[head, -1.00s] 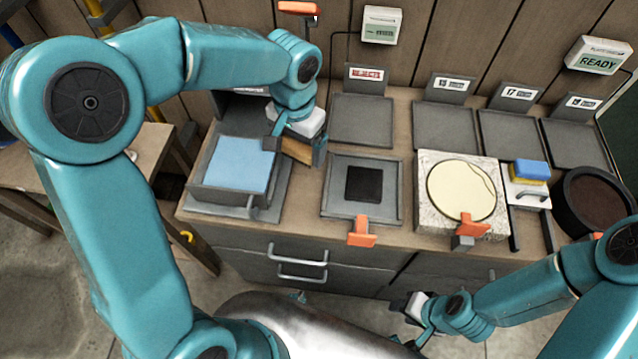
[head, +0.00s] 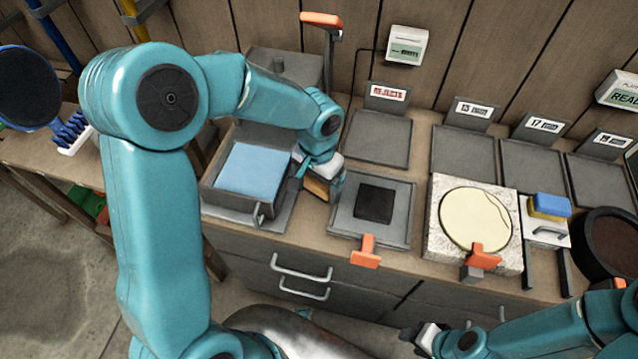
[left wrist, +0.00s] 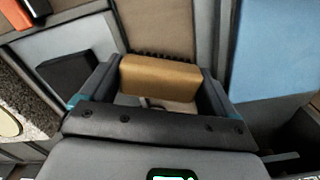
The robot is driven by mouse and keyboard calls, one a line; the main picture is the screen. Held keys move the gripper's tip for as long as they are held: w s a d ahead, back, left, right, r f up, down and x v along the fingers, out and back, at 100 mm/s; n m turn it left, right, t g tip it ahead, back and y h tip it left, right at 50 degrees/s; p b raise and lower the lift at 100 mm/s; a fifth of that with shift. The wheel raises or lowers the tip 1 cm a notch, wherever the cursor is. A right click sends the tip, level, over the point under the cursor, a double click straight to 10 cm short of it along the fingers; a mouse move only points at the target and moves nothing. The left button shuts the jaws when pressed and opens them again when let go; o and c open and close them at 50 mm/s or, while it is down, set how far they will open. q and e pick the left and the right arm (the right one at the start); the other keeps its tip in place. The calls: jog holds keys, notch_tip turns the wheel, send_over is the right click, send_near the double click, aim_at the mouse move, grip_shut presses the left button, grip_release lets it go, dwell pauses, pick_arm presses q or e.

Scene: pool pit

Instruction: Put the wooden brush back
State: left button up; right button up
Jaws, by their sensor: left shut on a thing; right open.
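The wooden brush (left wrist: 160,82) is a tan block with dark bristles along one edge in the left wrist view. My left gripper (left wrist: 158,88) is shut on it, with one finger at each end. In the head view my left gripper (head: 320,183) holds the brush (head: 316,188) over the counter, between the bin with the blue pad and the tray with the black square; most of the brush is hidden by the gripper. My right gripper (head: 412,334) is open and empty at the lower edge, in front of the drawers.
A grey bin (head: 210,197) holds a blue pad (head: 253,170). A grey tray (head: 400,238) bears a black square (head: 374,204) and has an orange clamp (head: 366,252). A stone slab (head: 440,240) carries a cream disc (head: 474,219). Labelled trays (head: 378,140) line the back.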

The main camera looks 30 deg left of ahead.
pick_arm(q)
jog(key=shift+w+f, duration=0.1)
jog(key=shift+f, duration=0.4)
jog(key=shift+f+b, duration=0.35)
jog(key=o, duration=0.7)
jog(key=shift+o, duration=0.2)
jog(key=shift+r, duration=0.1)
